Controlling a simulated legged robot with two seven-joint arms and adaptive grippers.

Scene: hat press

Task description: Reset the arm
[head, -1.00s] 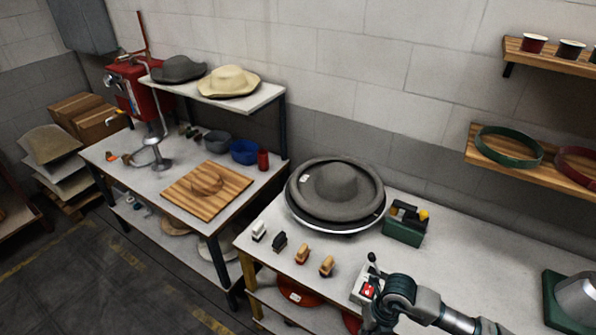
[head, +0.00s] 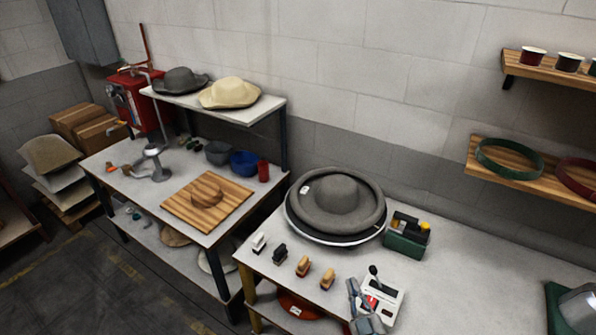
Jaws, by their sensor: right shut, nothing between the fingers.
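My right gripper (head: 354,288) is at the bottom of the head view, at the front of the near table, just left of the white control box (head: 382,299). Its fingers are shut with nothing between them. Whether it touches the box is hard to tell. The box has a red button and a small black-knobbed lever (head: 375,274). Most of my right arm is below the picture. My left gripper is not in view. A grey felt hat (head: 340,196) lies on the round press base (head: 330,238), behind the box.
Several small brushes (head: 303,266) stand along the table's left front edge. A green caddy (head: 404,244) stands right of the hat. A grey dome on a green base (head: 580,306) is at the far right. The table between them is clear.

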